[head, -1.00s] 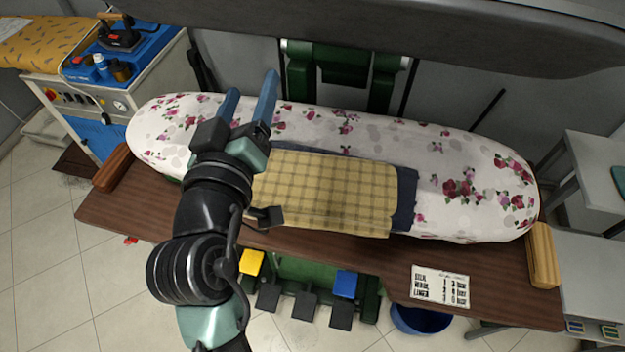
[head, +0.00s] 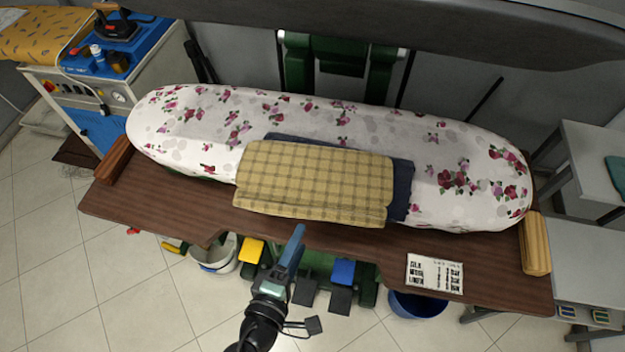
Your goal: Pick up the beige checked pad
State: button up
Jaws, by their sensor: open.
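The beige checked pad (head: 315,180) lies across the front middle of the floral ironing board (head: 200,125) in the head view. Its near edge hangs over the board's front side, down by the brown wooden shelf (head: 165,210). A dark blue cloth (head: 401,185) shows from under the pad at its back and right. My gripper (head: 297,232) is open and empty. It is in front of the pad, over the shelf's front edge in the picture, apart from the pad. Its fingers are seen nearly one behind the other.
A wooden block (head: 535,243) stands at the shelf's right end, a darker one (head: 114,159) at its left. A printed card (head: 435,274) lies on the shelf. Pedals and buckets are below. A large grey press head (head: 400,32) hangs above the back of the board.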

aim_at(309, 217)
jog(key=p+x, duration=0.1)
jog(key=x, duration=0.1)
jog(key=p+x, duration=0.1)
jog(key=x, duration=0.2)
jog(key=shift+w+a+r, duration=0.1)
jog(key=shift+w+r, duration=0.05)
jog(key=shift+r, duration=0.05)
jog(key=shift+w+d+f, duration=0.2)
jog(key=shift+w+d, duration=0.05)
jog(key=shift+w, duration=0.2)
jog(key=shift+c, duration=0.4)
grip_shut()
